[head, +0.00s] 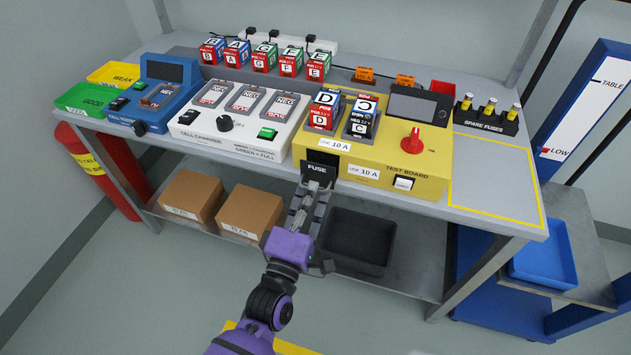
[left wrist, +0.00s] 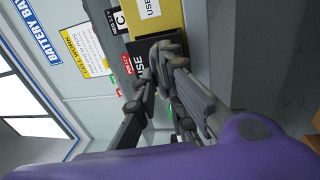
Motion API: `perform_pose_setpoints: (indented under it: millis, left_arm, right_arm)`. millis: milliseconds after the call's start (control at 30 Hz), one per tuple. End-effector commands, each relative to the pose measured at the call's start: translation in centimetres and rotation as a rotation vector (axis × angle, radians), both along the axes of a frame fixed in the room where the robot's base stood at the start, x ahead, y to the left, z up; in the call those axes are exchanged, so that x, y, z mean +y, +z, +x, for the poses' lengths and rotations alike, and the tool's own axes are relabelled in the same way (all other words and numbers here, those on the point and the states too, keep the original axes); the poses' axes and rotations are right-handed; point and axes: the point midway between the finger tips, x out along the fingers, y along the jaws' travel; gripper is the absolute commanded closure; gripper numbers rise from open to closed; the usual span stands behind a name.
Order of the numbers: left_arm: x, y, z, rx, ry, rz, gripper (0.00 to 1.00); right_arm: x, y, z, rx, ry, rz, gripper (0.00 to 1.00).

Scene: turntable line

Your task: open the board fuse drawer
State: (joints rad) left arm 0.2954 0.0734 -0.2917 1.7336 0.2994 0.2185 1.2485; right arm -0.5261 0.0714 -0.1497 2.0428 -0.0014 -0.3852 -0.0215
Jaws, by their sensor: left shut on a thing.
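The yellow test board (head: 420,168) stands on the bench, with a red knob, a small screen and battery blocks in its bays. Its black fuse drawer (head: 317,169), marked FUSE, is low on the front at the left end. A dark area shows just above the label; I cannot tell how far out the drawer stands. My left gripper (head: 318,187) is at the drawer front, shut on its handle, which the fingers mostly hide. In the left wrist view the gripper (left wrist: 165,52) is close against the drawer (left wrist: 139,65). My right gripper is not in view.
The white cell charger (head: 240,130) is left of the board. Spare fuses (head: 487,113) stand at the right, behind a bare yellow-outlined area. Below are cardboard boxes (head: 250,211) and a black bin (head: 357,240) on the shelf. A blue tray (head: 543,252) sits at the right.

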Motion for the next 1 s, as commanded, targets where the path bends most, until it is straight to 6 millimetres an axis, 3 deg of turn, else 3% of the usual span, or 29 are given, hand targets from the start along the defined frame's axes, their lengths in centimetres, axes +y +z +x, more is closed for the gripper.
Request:
perform_pose_setpoints:
  millis: [100,267,533,600,700,1000]
  left_arm:
    - [0.9,0.4,-2.5,-0.004,0.001,0.004,1.00]
    - [1.3,0.4,-4.1,-0.007,0.001,0.002,1.00]
    - [1.4,0.4,-4.1,-0.008,0.002,0.001,1.00]
    - [1.4,0.4,-4.1,-0.009,0.002,0.001,0.84]
    - [1.4,0.3,-4.1,-0.007,0.001,0.001,0.74]
    - [1.4,0.1,-4.3,-0.003,0.000,0.001,0.74]
  right_arm:
    - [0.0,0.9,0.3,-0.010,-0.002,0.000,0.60]
    - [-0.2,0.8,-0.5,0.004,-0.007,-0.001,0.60]
    - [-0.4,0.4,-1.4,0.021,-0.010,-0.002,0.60]
    - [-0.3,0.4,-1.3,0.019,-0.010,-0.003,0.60]
    - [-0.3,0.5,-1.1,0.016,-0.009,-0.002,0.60]
    - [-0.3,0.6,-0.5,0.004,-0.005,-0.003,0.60]
